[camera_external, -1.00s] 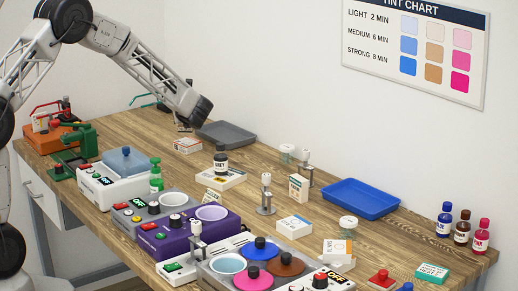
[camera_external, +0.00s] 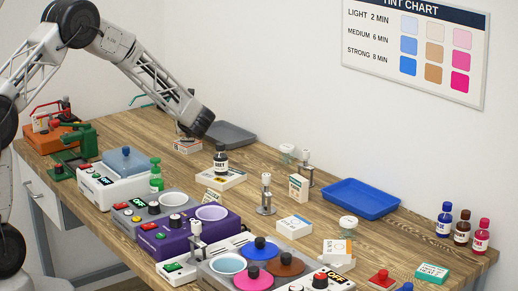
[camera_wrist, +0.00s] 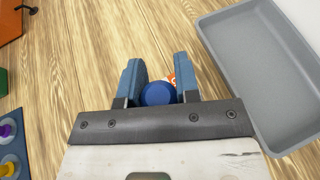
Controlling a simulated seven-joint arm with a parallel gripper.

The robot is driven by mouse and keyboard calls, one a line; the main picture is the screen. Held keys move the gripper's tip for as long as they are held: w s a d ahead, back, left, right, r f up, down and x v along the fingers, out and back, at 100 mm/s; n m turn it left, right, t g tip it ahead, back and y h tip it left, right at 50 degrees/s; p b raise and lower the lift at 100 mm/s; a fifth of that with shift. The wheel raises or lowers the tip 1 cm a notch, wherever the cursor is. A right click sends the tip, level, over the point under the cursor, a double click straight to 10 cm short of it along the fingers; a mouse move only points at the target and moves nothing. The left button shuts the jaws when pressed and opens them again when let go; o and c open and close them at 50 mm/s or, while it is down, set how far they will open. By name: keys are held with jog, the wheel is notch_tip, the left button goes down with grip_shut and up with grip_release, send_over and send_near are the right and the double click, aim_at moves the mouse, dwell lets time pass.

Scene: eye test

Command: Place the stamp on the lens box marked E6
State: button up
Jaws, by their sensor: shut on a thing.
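My gripper (camera_wrist: 157,72) is shut on a round blue knob, which looks like the top of the stamp (camera_wrist: 158,94), in the wrist view. The lower part of the stamp is hidden beneath the knob. A small white and orange box (camera_external: 187,147) lies on the far part of the bench, directly below my gripper (camera_external: 187,136) in the external view. A bit of orange and white (camera_wrist: 170,78) shows just beyond the knob in the wrist view. I cannot read E6 on any box, nor tell whether the stamp touches the box.
A grey tray (camera_wrist: 211,58) lies close to the right of my gripper. A blue tray (camera_external: 360,199) lies further right. Bare wood lies left of my gripper.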

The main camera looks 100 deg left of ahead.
jog(key=shift+f, duration=0.15)
jog(key=o, duration=0.9)
jog(key=shift+r, duration=0.2)
jog(key=v, duration=1.2)
jog(key=shift+w+f, duration=0.1)
dwell(0.5)
